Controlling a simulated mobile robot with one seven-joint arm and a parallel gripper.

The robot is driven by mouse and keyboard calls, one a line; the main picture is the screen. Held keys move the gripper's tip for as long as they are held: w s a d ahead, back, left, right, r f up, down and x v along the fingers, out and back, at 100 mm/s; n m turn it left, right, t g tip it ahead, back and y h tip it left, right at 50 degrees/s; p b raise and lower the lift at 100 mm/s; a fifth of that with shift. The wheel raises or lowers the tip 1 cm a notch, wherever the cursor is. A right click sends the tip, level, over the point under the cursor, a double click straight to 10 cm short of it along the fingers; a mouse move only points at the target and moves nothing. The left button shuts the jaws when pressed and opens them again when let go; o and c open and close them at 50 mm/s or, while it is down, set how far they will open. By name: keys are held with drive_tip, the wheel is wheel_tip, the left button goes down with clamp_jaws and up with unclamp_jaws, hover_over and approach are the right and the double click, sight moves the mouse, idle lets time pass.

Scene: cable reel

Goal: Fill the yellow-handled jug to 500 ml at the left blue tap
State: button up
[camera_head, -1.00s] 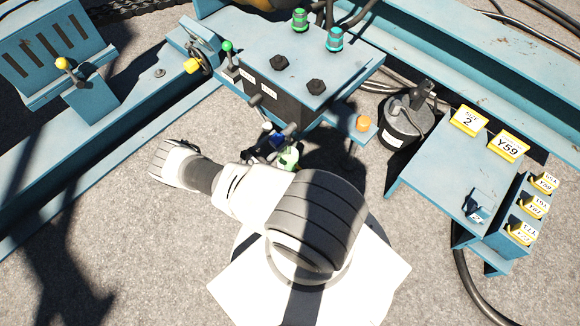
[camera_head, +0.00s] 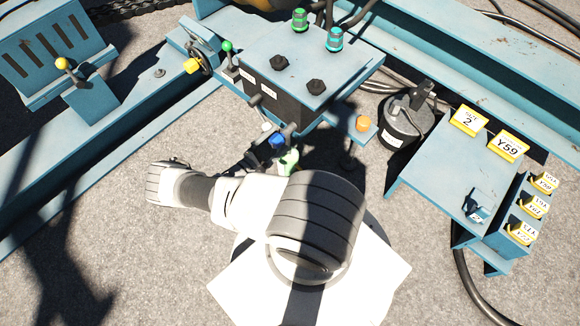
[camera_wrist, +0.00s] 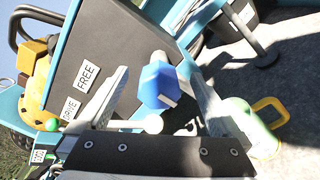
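In the wrist view a blue tap knob (camera_wrist: 160,85) stands out from the dark panel face, between the two fingers of my gripper (camera_wrist: 154,72). The fingers are apart, with a visible gap on the left side; contact on the right is unclear. The same blue knob shows in the head view (camera_head: 277,140). A pale green, translucent jug with a yellow handle (camera_wrist: 262,125) stands at lower right in the wrist view, beyond the right finger. In the head view the jug (camera_head: 288,161) is partly hidden by my arm; its level cannot be read.
A white knob (camera_wrist: 153,124) sits near the blue one. The panel carries a label reading FREE (camera_wrist: 87,77). Open concrete lies at lower left.

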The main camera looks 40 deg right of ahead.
drive_tip(key=shift+a, duration=0.1)
idle(0.3)
drive_tip(key=shift+s+a, duration=0.15)
drive_tip(key=shift+a, duration=2.8)
